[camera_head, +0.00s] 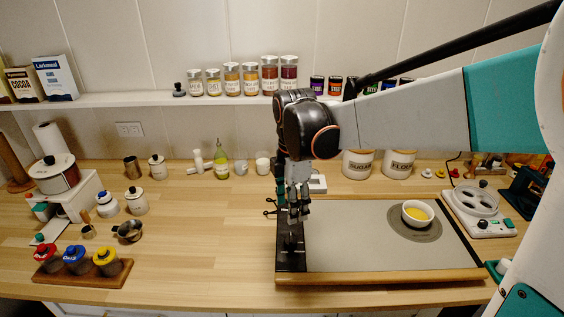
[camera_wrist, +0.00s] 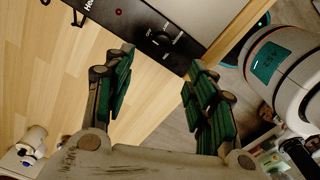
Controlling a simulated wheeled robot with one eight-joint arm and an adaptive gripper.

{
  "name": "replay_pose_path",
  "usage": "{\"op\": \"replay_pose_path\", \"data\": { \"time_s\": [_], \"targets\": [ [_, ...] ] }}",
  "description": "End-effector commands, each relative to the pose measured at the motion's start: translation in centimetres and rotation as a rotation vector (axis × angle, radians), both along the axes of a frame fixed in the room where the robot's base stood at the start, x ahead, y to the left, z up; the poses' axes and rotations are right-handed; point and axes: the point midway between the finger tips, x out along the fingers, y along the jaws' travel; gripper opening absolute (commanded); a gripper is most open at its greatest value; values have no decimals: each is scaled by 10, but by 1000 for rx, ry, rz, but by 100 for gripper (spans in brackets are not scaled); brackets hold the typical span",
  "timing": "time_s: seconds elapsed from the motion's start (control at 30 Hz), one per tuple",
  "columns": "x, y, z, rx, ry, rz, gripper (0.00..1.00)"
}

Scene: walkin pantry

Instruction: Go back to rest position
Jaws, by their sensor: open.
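My gripper (camera_head: 298,211) points down over the black control strip (camera_head: 291,262) at the left end of the hotplate (camera_head: 350,235). In the wrist view my gripper (camera_wrist: 150,95) has its two green-padded fingers spread wide, with nothing between them. The black control strip with its knob (camera_wrist: 161,39) lies beyond the fingertips in that view. A white bowl with yellow contents (camera_head: 417,213) stands on the round dark zone at the right of the hotplate. From these views I cannot tell whether a fingertip touches the knob.
A wooden rack with red, blue and yellow-lidded jars (camera_head: 84,272) stands at the front left. A small metal pot (camera_head: 129,231) is behind it. A white appliance (camera_head: 479,209) stands right of the hotplate. A shelf (camera_head: 130,100) with jars runs behind.

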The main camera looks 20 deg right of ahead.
Motion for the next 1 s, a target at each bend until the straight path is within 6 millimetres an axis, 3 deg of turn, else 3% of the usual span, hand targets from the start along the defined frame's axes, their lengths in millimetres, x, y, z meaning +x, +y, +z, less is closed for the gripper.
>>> {"op": "replay_pose_path", "data": {
  "time_s": [0.17,0.5,0.8,1.0],
  "targets": [
    [-25,1,13,8,-71,-184,51],
    [-84,0,34,126,-285,-785,51],
    [-130,0,32,340,-425,-1288,51],
    [-146,0,27,467,-462,-1502,51]
  ]
}}
